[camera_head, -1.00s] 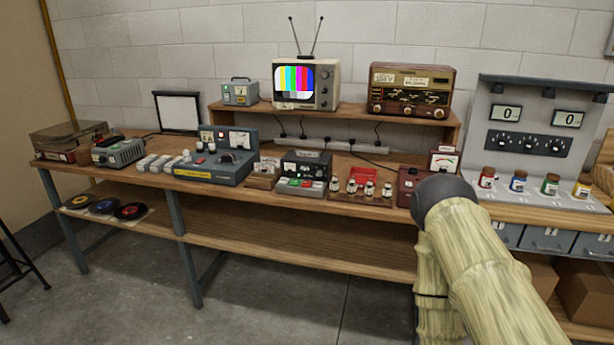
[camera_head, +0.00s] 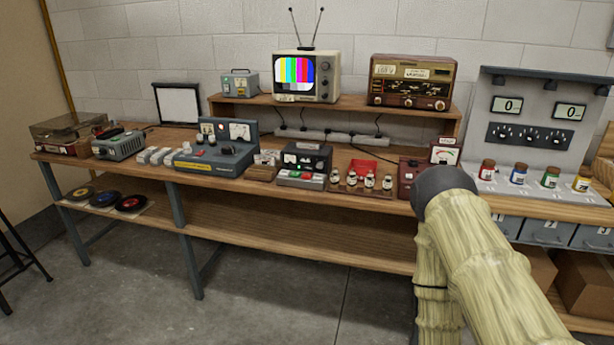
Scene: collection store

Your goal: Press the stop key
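A small dark device with two dial windows (camera_head: 303,157) stands near the middle of the workbench. Along its front is a row of coloured keys (camera_head: 301,178), with red and green among them. Any lettering on them is too small to read, so I cannot tell which is the stop key. My arm, in a pale ribbed sleeve with a dark joint, rises at the lower right, in front of the bench. My gripper does not show.
A television (camera_head: 306,76) and radio (camera_head: 411,82) stand on the raised shelf. Grey floor in front is clear.

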